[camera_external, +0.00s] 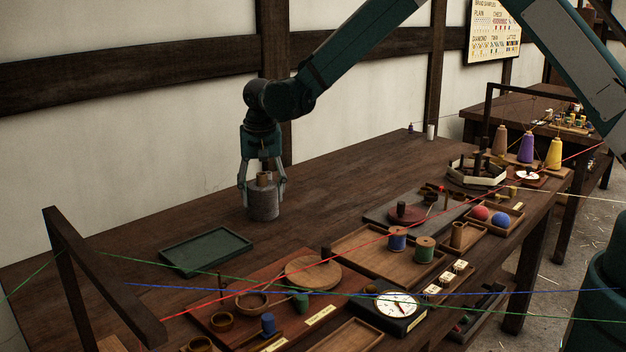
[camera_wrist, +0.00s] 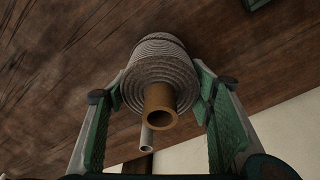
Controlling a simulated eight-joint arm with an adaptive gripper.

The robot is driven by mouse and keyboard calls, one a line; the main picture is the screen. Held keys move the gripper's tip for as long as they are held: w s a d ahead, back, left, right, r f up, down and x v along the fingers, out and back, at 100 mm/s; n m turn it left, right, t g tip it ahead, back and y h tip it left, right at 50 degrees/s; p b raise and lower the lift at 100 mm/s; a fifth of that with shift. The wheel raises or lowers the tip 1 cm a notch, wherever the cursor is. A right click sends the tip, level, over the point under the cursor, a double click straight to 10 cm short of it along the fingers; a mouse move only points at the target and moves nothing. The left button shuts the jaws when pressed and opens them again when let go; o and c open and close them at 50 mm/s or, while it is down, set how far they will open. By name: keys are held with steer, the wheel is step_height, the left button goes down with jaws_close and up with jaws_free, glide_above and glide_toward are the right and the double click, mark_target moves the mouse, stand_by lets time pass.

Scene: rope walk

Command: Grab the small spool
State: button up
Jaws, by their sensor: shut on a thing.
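A grey ribbed cylinder, like a wound spool (camera_external: 264,204), is at the back left part of the table, upright, with a brown tube sticking out of its top. My gripper (camera_external: 262,188) comes down from above with one finger on each side and is shut on it. The wrist view shows the grey spool (camera_wrist: 155,62) between my gripper's fingers (camera_wrist: 157,95), with the brown tube and a thinner grey tube towards the camera. I cannot tell whether its base touches the table. Smaller spools, one blue (camera_external: 397,239) and one green (camera_external: 424,249), stand in a wooden tray.
An empty dark green tray (camera_external: 206,251) lies to the left of the spool. A dial scale (camera_external: 397,305), a round wooden disc (camera_external: 313,272) and several small items line the front. Red, blue and green cords cross above the front.

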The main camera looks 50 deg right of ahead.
mark_target(261, 173)
steer(key=shift+r+p, duration=0.4)
steer(key=shift+r, duration=4.6)
steer(key=shift+a, duration=0.1)
